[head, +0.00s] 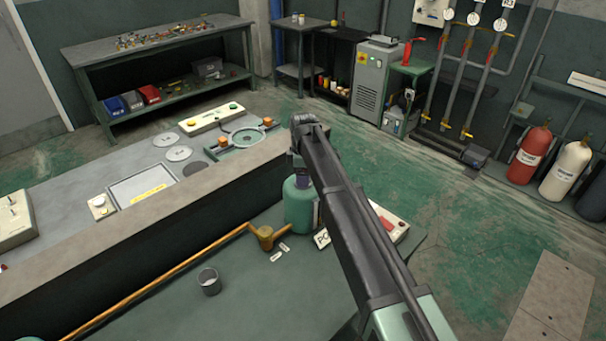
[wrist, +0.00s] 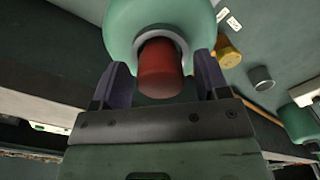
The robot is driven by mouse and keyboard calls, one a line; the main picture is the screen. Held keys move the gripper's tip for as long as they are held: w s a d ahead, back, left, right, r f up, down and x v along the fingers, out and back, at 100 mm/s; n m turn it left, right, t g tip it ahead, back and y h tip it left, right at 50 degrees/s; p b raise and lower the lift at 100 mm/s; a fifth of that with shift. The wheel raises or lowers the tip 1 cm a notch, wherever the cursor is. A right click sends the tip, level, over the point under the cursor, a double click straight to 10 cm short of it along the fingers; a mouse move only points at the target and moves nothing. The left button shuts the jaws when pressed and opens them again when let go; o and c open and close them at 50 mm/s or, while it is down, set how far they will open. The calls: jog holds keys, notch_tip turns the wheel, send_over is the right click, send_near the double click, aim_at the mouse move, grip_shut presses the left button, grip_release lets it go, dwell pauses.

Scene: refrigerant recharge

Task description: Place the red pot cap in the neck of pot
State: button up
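The green pot (head: 297,208) stands on the near bench in the head view, beside the end of my arm. In the wrist view the pot (wrist: 118,22) fills the top middle, with a pale grey neck ring (wrist: 143,38). The red cap (wrist: 160,72) is at that ring, which curves around its far end; how deep it sits is hidden. My gripper (wrist: 160,62) has its two dark fingers apart, one on each side of the cap, with a gap visible at the right finger. In the head view my arm hides the cap and most of the gripper.
A brass fitting (head: 264,236) on an orange pipe (head: 170,275) lies left of the pot. A grey cup (head: 209,282) stands nearer. A pale box with a red part (head: 392,222) is right of the pot. A raised counter (head: 120,243) borders the bench on the left.

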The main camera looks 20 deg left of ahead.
notch_tip(320, 180, up, 12)
jog(key=p, duration=1.2)
jog(key=shift+r, duration=0.25)
jog(key=s+d+m, duration=0.4)
jog(key=d, duration=0.8)
jog(key=s+d+m, duration=0.4)
jog(key=d+m, duration=0.1)
jog(key=d, duration=0.6)
jog(key=s+d+m, duration=1.3)
jog(key=s+d, duration=0.4)
jog(key=d, duration=0.4)
notch_tip(320, 180, down, 10)
jog(key=b, duration=0.9)
jog(key=shift+a, duration=0.2)
